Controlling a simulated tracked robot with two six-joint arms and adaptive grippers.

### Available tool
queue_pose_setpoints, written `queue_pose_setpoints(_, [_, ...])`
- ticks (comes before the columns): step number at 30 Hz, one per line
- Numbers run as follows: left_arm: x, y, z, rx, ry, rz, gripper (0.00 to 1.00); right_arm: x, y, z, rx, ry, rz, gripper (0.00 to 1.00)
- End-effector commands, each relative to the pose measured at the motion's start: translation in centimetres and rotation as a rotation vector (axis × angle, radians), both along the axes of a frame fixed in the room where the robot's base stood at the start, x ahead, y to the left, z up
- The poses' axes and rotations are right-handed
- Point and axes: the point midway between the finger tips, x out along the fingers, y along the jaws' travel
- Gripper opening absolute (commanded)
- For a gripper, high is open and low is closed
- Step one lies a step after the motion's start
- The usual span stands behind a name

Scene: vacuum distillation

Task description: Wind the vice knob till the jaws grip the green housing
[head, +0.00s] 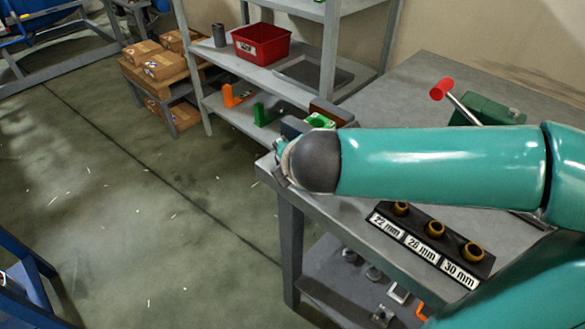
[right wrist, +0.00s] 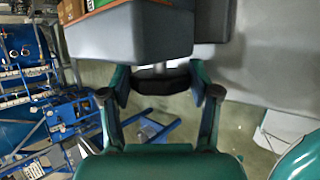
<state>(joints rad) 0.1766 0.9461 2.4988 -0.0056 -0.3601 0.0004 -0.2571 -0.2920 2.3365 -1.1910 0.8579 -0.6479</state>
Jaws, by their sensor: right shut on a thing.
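The green housing (head: 319,121) sits at the left end of the workbench, at the vice (head: 292,127). A brown jaw face (head: 331,112) stands beside it. My forearm hides much of the vice, so I cannot tell whether both jaws touch the housing. In the right wrist view the grey vice body (right wrist: 130,35) is close above the gripper. The dark vice knob (right wrist: 158,79) on its short shaft lies between the fingers of my right gripper (right wrist: 160,84), which is shut on it. In the head view that gripper (head: 281,166) is mostly hidden behind my wrist. My left gripper is out of view.
A black rack (head: 432,242) labelled 22, 26 and 30 mm holds rings on the workbench (head: 405,85). A green tool with a red-knobbed lever (head: 442,88) stands behind my arm. Shelves with a red bin (head: 262,43) stand behind.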

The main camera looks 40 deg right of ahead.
Motion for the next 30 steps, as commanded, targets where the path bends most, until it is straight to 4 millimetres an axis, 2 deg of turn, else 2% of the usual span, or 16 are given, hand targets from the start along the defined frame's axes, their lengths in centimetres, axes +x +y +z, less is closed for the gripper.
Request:
queue_pose_setpoints(1, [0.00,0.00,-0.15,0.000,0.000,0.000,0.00,0.03,0.39,-0.76,0.006,0.013,0.010,0.27])
queue_pose_setpoints(30, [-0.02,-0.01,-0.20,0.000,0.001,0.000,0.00,-0.03,0.47,-0.94,0.009,0.016,0.009,0.30])
